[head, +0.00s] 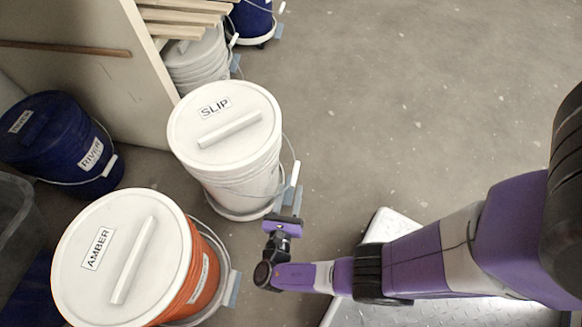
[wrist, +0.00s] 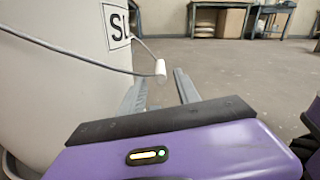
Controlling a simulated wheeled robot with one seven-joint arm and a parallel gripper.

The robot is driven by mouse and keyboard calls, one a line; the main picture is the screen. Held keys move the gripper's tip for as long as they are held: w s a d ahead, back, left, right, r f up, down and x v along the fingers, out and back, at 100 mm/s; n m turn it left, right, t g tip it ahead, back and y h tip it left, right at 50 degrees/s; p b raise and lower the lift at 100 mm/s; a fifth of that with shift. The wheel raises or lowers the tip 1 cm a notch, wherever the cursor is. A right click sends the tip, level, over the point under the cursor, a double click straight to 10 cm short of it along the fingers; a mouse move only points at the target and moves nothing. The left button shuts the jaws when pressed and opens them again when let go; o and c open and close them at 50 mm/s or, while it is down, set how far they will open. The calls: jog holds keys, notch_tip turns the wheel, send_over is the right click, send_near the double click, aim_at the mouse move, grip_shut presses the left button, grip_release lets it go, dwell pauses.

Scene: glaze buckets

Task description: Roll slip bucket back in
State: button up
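The slip bucket (head: 215,165) is white, with a lid labelled SLIP, and stands upright on a low round dolly (head: 243,214) just right of the cream panel's end. Its side fills the left of the wrist view (wrist: 60,75). Its wire handle hangs on the right with a white grip (wrist: 160,70). My gripper (head: 288,197) is low, at the bucket's right front side. In the wrist view its two grey fingers (wrist: 161,90) are spread, with floor showing between them. The handle grip hangs near them. I cannot tell whether the fingers touch the dolly.
The amber bucket (head: 190,265) stands on a dolly at the front left. A blue river bucket (head: 60,145) stands further left. A cream panel (head: 90,85), wooden slats (head: 185,15), a white bucket (head: 200,62) and a blue bucket (head: 252,20) lie behind. Floor (head: 420,110) to the right is clear.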

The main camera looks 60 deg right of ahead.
aim_at(294, 173)
jog(key=x, duration=0.7)
jog(key=shift+b, duration=0.3)
grip_shut()
dwell(1.1)
